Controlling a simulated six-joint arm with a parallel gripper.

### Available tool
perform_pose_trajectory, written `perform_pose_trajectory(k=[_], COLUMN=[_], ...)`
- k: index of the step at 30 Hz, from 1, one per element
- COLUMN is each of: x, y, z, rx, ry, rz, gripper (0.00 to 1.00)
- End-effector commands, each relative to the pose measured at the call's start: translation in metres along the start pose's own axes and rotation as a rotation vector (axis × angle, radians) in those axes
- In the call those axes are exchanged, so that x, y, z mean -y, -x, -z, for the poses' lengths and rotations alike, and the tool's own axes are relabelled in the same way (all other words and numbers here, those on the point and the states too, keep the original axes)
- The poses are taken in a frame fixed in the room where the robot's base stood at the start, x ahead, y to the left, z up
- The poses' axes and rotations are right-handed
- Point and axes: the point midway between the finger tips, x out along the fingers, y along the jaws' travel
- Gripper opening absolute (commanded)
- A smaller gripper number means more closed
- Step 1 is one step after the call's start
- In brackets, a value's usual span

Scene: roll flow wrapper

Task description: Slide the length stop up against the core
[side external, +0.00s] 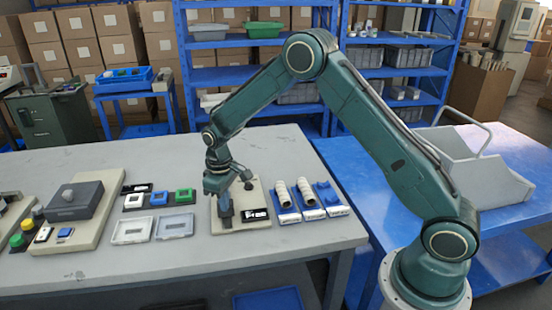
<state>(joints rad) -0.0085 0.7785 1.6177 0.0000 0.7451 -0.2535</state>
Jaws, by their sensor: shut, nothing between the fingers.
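My gripper (223,205) points down over a beige plate (243,226) on the grey table, at the left part of that plate. It is shut with nothing seen between the fingers. The dark shape at its tip blends with what stands on the plate, so I cannot tell whether it touches anything. White roll-shaped pieces, likely cores, stand in blue holders to the right of the plate: one row (281,193) and a second row (305,191). I cannot pick out the length stop at this size; it may be hidden by my gripper.
A black label (256,214) lies on the plate. A third blue holder (329,196) is at the right. Two clear trays (132,230) and small white, blue and green boxes (159,198) lie left. A dark grey machine block (76,201) is farther left. The front table strip is clear.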

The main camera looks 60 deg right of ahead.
Motion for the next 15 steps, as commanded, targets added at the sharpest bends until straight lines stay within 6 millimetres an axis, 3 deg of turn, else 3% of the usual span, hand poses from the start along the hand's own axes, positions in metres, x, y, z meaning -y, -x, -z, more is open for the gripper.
perform_pose_trajectory(k=[15], x=[0.001], y=[-0.015], z=[-0.001], rx=[0.002], ry=[0.001], rz=[0.001], gripper=[0.00])
